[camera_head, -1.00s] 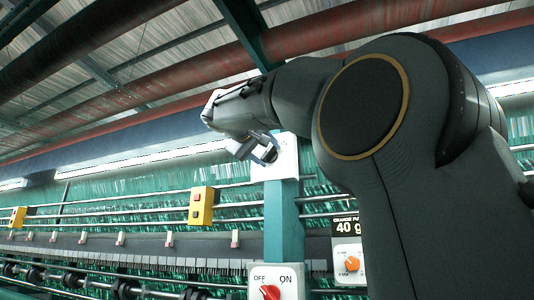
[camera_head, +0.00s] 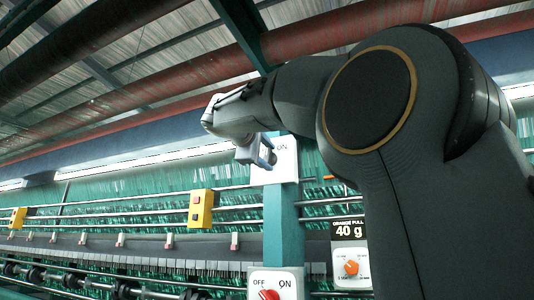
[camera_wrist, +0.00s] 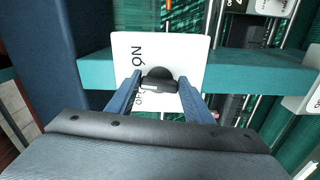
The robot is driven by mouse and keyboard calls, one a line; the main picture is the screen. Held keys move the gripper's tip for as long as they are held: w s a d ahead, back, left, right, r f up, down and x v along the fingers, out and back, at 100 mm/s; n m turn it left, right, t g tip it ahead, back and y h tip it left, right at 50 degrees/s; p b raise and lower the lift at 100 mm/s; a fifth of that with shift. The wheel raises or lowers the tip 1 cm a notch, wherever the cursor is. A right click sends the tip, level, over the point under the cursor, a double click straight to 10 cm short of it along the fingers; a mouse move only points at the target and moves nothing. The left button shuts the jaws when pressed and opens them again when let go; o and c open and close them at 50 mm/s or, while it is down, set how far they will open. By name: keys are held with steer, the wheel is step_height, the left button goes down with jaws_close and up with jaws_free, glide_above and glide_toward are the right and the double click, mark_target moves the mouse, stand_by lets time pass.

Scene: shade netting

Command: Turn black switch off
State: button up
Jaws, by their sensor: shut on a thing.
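The black switch (camera_wrist: 158,78) is a dark knob on a white plate (camera_wrist: 190,55) with ON and partly covered OFF lettering, in the wrist view. My gripper (camera_wrist: 160,88) has its two blue fingers on either side of the knob, shut on it. In the head view my gripper (camera_head: 265,152) is at the white plate (camera_head: 285,172) on top of the teal post (camera_head: 283,225).
Lower on the post is a red switch (camera_head: 268,296) on a white plate. An orange dial (camera_head: 351,268) marked 40 g is to its right. Yellow boxes (camera_head: 201,208) with buttons hang on the rails at left. Green netting machinery fills the background.

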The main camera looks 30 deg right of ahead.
steer(key=n+p, duration=0.1)
steer(key=n, duration=0.1)
steer(key=n+p, duration=0.1)
steer(key=n, duration=0.1)
steer(key=n+p, duration=0.1)
steer(key=n, duration=0.1)
steer(key=shift+r, duration=0.3)
steer(key=shift+n+p, duration=1.3)
steer(key=shift+n, duration=0.7)
steer(key=shift+w+f, duration=0.1)
steer(key=o, duration=1.1)
steer(key=shift+c, duration=0.2)
steer(key=b+v, duration=0.3)
steer(key=v, duration=0.5)
